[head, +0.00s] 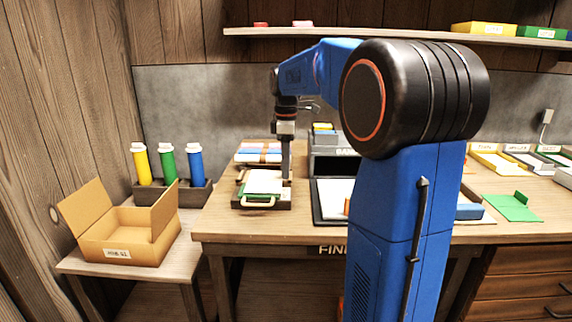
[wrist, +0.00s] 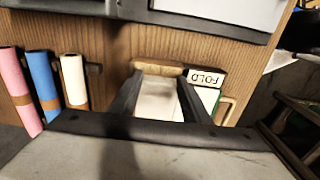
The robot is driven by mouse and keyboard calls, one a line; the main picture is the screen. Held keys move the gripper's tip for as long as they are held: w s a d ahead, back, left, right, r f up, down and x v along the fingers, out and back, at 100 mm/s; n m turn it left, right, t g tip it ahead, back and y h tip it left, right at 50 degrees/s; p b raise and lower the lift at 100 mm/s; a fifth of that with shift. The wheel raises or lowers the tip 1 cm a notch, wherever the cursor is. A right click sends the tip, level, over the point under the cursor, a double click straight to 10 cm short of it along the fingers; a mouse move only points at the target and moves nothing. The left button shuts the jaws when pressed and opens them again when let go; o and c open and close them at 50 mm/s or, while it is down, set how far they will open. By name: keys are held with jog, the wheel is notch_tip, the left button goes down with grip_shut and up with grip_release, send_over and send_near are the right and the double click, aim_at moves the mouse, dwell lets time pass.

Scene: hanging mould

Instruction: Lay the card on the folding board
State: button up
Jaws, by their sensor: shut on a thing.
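My gripper (head: 286,178) points down at the right end of the folding board (head: 248,205), a dark low base with a light wooden handle at its front. In the wrist view its two fingers stand on either side of a white piece, which looks like the card (wrist: 158,100). The white card also shows in the head view (head: 264,180), over the board with green beneath it. A FOLD label (wrist: 205,78) and a green strip lie beside the right finger. I cannot tell whether the card touches the board.
An open cardboard box (head: 125,245) stands on a side table at the left, with yellow, green and blue bottles behind it. A grey holder (head: 335,160) and a dark tray are close right of the board. Coloured rolls (wrist: 42,80) lie nearby in the wrist view.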

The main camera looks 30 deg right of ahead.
jog(key=shift+f, duration=0.1)
jog(key=o, duration=1.1)
notch_tip(320, 180, up, 17)
jog(key=s+a+f+m+t, duration=0.1)
jog(key=s+a+f+m, duration=0.2)
jog(key=s+f, duration=0.7)
jog(key=s+a+f+m+t, duration=0.2)
jog(key=s+a+f+m, duration=0.2)
jog(key=s+a+f, duration=0.3)
jog(key=s+a+f+m+t, duration=0.1)
jog(key=s+a+f+m, duration=0.3)
jog(key=s+f, duration=0.8)
jog(key=shift+s+a+f+t, duration=0.4)
jog(key=shift+s+a, duration=0.2)
jog(key=shift+a, duration=0.3)
